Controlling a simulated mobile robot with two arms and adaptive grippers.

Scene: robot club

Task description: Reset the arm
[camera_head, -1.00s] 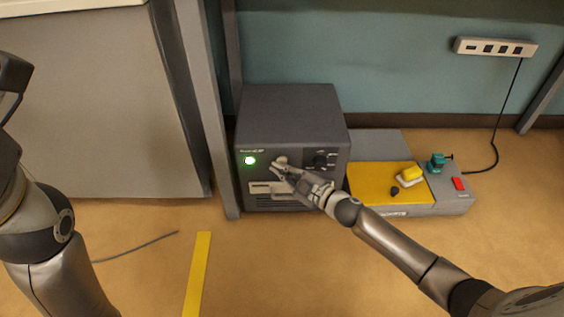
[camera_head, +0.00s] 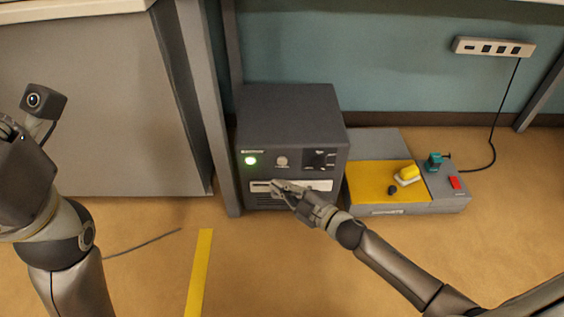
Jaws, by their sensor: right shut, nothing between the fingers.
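My right arm comes in from the lower right. Its gripper (camera_head: 277,186) is shut and empty, in front of the lower front panel of a dark grey box-shaped machine (camera_head: 290,110). The gripper overlaps a pale label strip (camera_head: 318,185) on that panel; I cannot tell whether it touches. Above the gripper, a green light (camera_head: 250,160), a round pale button (camera_head: 282,161) and a dark knob (camera_head: 319,160) show uncovered. My left arm stands at the left edge with a camera (camera_head: 43,101) on it; its fingers are not visible.
Right of the machine lies a grey and yellow unit (camera_head: 375,181) with a yellow block (camera_head: 408,174), a teal part (camera_head: 434,161) and a red switch (camera_head: 454,182). A power strip (camera_head: 494,47) hangs on the wall. A grey post (camera_head: 205,100) stands left of the machine.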

